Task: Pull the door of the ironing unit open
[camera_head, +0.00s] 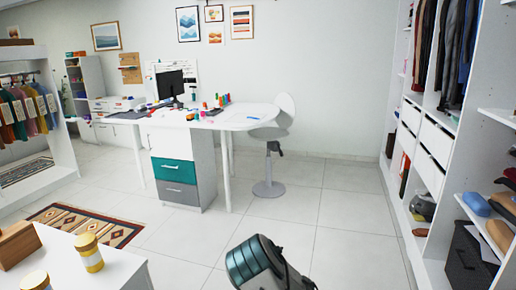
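I cannot pick out an ironing unit or its door for certain in the head view. The open white wardrobe (463,142) stands along the right side, with hanging clothes, drawers and shelves; no swung-open door shows on it. A grey and teal part of my own arm shows at the bottom centre. My gripper is not in view, so its state is hidden.
A white desk (255,117) with a monitor (170,85) and a teal-and-grey drawer cabinet (182,171) stands at the back. A stool (270,188) is beside it. A white table (110,268) with jars is at lower left, near a patterned rug (87,224). Central floor is clear.

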